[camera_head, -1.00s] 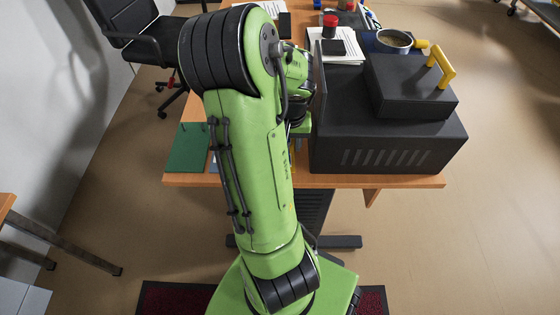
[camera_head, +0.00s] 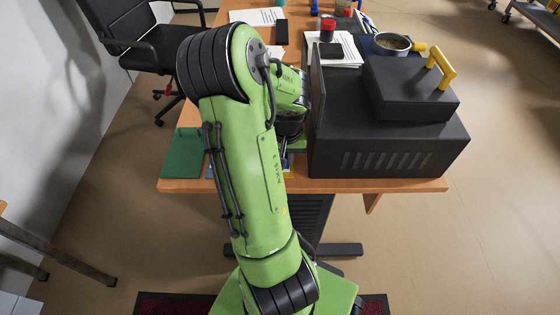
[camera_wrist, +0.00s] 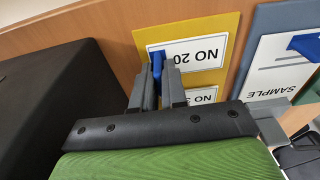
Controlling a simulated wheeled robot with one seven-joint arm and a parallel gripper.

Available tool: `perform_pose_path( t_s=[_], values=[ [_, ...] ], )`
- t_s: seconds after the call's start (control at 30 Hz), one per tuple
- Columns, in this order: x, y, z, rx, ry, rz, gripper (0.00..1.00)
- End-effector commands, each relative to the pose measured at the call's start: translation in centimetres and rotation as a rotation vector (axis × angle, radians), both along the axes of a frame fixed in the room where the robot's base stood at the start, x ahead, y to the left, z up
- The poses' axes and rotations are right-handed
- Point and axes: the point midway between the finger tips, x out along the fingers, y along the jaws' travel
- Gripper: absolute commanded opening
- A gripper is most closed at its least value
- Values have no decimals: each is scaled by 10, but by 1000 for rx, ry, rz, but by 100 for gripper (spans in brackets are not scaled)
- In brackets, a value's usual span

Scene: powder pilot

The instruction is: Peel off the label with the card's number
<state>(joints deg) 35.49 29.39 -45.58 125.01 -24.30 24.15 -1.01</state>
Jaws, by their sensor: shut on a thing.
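In the wrist view my gripper (camera_wrist: 157,84) is shut on a blue tab (camera_wrist: 157,62). The tab sits at the left end of a white label reading "NO 20" (camera_wrist: 193,53), upside down, the rest of its number not readable. The label lies over a yellow board (camera_wrist: 180,29); I cannot tell whether any of it is lifted. A second white label starting "NO" (camera_wrist: 203,96) is partly hidden behind my gripper. On the right a white "SAMPLE" piece (camera_wrist: 275,70) with its own blue tab (camera_wrist: 307,46) lies on a blue-grey board (camera_wrist: 283,17). In the head view my arm hides the gripper.
A large black box (camera_head: 390,140) stands on the wooden desk (camera_head: 225,186), right of my arm; its dark side also fills the left of the wrist view (camera_wrist: 50,110). A green board (camera_head: 184,155) lies at the desk's left edge. A black chair (camera_head: 130,35) stands behind left.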

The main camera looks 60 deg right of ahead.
Motion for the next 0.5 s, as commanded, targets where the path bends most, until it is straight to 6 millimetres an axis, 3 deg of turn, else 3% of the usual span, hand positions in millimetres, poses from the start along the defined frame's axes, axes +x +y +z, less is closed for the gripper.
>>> perform_pose_path(
  t_s=[0.17,0.4,0.5],
  values=[
    [1,-1,14,-2,-2,1,0],
    [1,-1,76,-4,-4,1,0],
    [0,0,93,-2,-2,1,0]
  ],
)
